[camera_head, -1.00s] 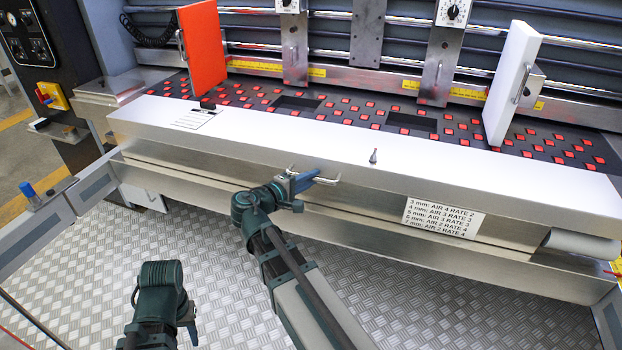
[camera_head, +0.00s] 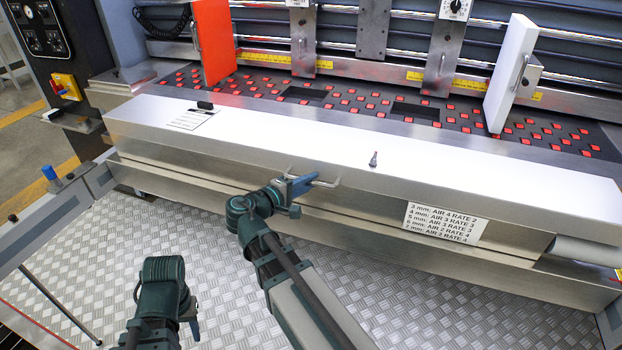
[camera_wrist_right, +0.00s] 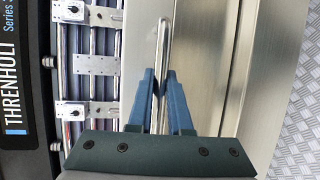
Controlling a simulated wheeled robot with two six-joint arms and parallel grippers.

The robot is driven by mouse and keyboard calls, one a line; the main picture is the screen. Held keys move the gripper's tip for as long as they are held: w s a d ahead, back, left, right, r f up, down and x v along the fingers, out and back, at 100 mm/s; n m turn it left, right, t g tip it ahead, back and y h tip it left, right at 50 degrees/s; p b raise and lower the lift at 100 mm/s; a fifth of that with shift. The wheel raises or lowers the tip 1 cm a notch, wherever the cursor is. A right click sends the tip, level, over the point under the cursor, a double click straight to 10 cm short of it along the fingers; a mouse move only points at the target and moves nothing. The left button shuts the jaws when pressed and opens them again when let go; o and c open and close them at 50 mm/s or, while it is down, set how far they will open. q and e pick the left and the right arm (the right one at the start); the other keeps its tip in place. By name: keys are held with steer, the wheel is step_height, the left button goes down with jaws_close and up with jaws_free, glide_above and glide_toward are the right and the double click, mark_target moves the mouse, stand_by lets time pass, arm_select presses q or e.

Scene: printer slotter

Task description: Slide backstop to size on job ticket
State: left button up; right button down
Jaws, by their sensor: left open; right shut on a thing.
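The backstop appears to be the long steel beam with a pale top (camera_head: 400,165) across the machine's front. The job ticket (camera_head: 193,119) lies on its left part under a black clip (camera_head: 205,105); its writing is too small to read. My right gripper (camera_head: 300,186) is shut on the bar handle (camera_head: 328,184) on the beam's front face. In the right wrist view the blue fingers (camera_wrist_right: 158,85) close around the handle (camera_wrist_right: 165,40). My left gripper (camera_head: 162,312) is low at the left, away from the beam and empty; its fingertips are hard to make out.
Behind the beam is a dark bed with red squares (camera_head: 350,103), between an orange panel (camera_head: 213,45) and a white panel (camera_head: 510,75). Yellow scales (camera_head: 470,86) run along the back rail. A settings label (camera_head: 440,222) is on the front. Chequered floor (camera_head: 420,310) lies in front.

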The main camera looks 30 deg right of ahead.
arm_select(q)
steer(key=shift+s+a, duration=0.25)
steer(key=shift+a, duration=0.05)
arm_select(e)
steer(key=shift+s+a, duration=0.6)
steer(key=shift+a, duration=0.1)
steer(key=c, duration=0.8)
jaws_free()
steer(key=shift+c, duration=0.2)
